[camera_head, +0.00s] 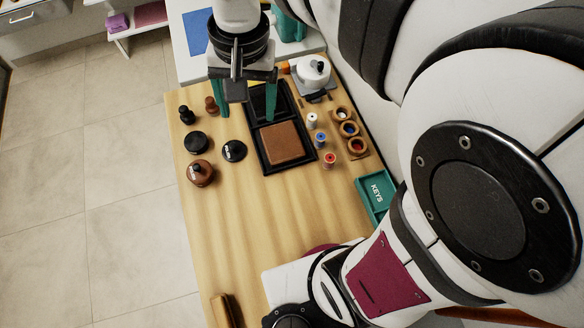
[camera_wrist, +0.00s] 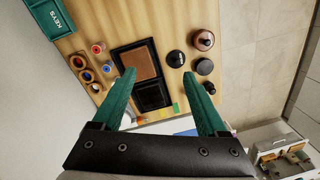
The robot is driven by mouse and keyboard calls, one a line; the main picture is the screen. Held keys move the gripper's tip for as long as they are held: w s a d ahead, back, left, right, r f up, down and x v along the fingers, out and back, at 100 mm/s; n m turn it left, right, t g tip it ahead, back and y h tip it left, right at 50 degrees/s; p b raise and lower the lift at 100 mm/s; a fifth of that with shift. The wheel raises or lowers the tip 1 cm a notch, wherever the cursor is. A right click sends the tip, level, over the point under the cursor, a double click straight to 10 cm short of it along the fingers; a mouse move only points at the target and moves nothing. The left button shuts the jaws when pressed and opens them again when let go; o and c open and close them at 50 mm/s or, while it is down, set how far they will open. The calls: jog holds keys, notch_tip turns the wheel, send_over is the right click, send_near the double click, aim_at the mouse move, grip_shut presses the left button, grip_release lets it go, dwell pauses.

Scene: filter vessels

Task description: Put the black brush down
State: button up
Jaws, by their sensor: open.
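My gripper (camera_head: 247,116) has two green fingers spread apart with nothing between them. It hangs over the far part of the wooden table, above the tray. In the wrist view, its fingertips (camera_wrist: 158,73) stand apart over the tray. A small upright black piece with a rounded knob (camera_head: 187,116), which looks like the black brush, stands on the table near the left edge, left of my gripper and apart from it. A similar small black piece shows in the wrist view (camera_wrist: 209,88), just right of the right finger. I cannot tell its bristles.
A brown knob piece (camera_head: 211,106), two black discs (camera_head: 196,142) (camera_head: 234,151) and a round brown pot (camera_head: 200,174) stand nearby. A black tray (camera_head: 264,160) holds a brown pad. Spools (camera_head: 321,138) and wooden rings are at right, beside a green KEYS tray (camera_head: 364,194).

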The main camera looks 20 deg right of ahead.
jog(key=s+d+f, duration=0.1)
jog(key=s, duration=0.7)
jog(key=s+d+f+m+y, duration=0.1)
jog(key=s+d+f, duration=0.1)
jog(key=s, duration=0.6)
jog(key=shift+s+f, duration=0.15)
jog(key=shift+s, duration=0.05)
jog(key=shift+o, duration=0.4)
